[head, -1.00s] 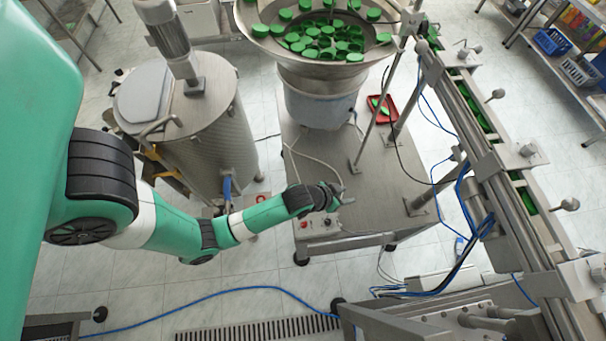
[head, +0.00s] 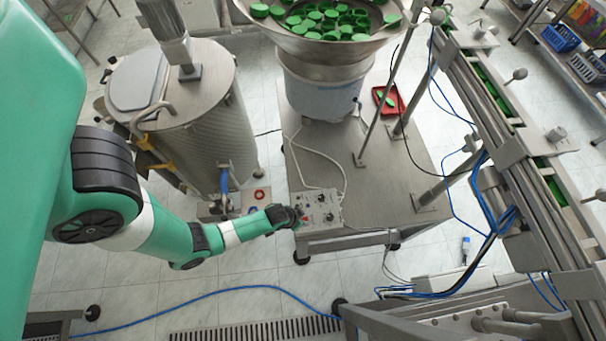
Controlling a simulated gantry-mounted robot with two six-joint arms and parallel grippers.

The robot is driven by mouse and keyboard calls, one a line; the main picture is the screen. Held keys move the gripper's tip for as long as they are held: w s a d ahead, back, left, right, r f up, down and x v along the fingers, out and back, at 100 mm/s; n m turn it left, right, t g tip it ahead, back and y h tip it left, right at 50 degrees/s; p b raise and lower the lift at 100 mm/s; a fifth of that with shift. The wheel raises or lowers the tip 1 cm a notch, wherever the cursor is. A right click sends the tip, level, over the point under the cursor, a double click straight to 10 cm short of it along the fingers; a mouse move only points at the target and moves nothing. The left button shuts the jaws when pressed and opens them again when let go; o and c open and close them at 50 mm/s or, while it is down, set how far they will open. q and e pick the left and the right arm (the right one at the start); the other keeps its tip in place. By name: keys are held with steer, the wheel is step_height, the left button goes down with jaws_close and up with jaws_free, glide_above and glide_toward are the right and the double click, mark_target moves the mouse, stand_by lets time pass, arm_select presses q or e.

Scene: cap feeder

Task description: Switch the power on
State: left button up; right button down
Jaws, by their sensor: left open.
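A small grey control box (head: 322,208) with several dark knobs sits on the front left corner of the steel feeder table. The jaws are open and hold nothing that I can see. The wrist partly covers the box's left edge. My right gripper is not in view.
The feeder bowl (head: 312,46) with green caps stands on the table (head: 395,176). A red tray (head: 397,107) with green caps lies there too. A steel tank (head: 200,125) stands left, a conveyor (head: 520,170) right. A blue hose (head: 200,299) crosses the floor.

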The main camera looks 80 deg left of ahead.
arm_select(q)
steer(key=shift+x, duration=1.15)
jaws_close()
